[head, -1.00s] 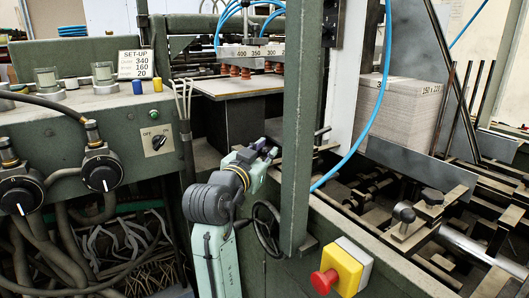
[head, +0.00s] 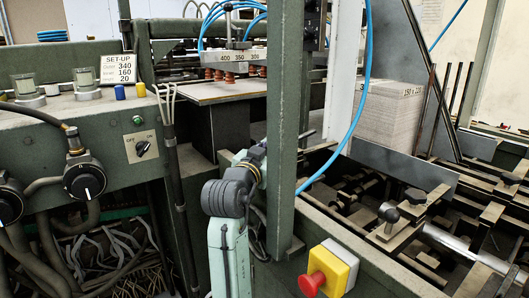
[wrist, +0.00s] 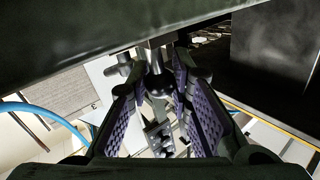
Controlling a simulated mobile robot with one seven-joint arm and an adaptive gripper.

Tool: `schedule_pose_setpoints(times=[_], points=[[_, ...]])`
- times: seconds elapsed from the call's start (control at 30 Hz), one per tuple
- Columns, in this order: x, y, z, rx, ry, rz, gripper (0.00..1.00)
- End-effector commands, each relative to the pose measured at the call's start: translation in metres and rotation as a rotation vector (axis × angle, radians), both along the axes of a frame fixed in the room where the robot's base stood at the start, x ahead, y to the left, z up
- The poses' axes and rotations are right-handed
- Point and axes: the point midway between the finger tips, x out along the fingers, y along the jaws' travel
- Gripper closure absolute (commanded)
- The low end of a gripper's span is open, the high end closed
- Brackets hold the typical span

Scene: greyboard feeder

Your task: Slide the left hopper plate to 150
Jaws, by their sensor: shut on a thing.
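My gripper (wrist: 158,78) shows in the wrist view, its purple ribbed pads on either side of a dark knob (wrist: 159,88), and it is shut on that knob. In the head view the green post hides my fingertips; only the back of my gripper (head: 257,153) shows at the post's left side. A pale upright plate (head: 344,80) stands left of the board stack (head: 388,110); it seems to be the left hopper plate. A pale plate also shows behind the knob in the wrist view (wrist: 106,78). I cannot see how the knob joins it, nor any scale reading.
The green post (head: 283,130) stands close to my arm. A red stop button (head: 312,284) on a yellow box is at the front. A blue hose (head: 357,130) hangs before the hopper. A set-up card (head: 118,68) reads 340, 160, 20. Rails and clamp knobs (head: 388,212) fill the right.

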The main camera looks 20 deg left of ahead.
Motion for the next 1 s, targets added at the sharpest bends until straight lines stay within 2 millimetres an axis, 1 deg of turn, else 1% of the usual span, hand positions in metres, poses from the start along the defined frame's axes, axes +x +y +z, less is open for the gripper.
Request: schedule_pose_setpoints(times=[0.07, 0.1, 0.4, 0.67, 0.77, 0.87, 0.97, 1.0], points=[[-0.001, 0.001, 0.001, 0.0, -0.003, 0.001, 1.0], [-0.001, 0.001, 0.001, 0.0, -0.003, 0.001, 0.8], [-0.001, 0.001, 0.001, 0.0, -0.001, 0.001, 0.6], [-0.001, 0.001, 0.0, 0.0, 0.0, 0.001, 0.59], [-0.004, 0.002, 0.0, 0.0, 0.0, 0.001, 0.59], [-0.016, 0.003, 0.0, -0.001, -0.002, 0.002, 0.59], [-0.034, 0.004, 0.001, 0.0, -0.003, 0.003, 0.59], [-0.043, 0.005, 0.0, 0.001, -0.002, 0.004, 0.59]])
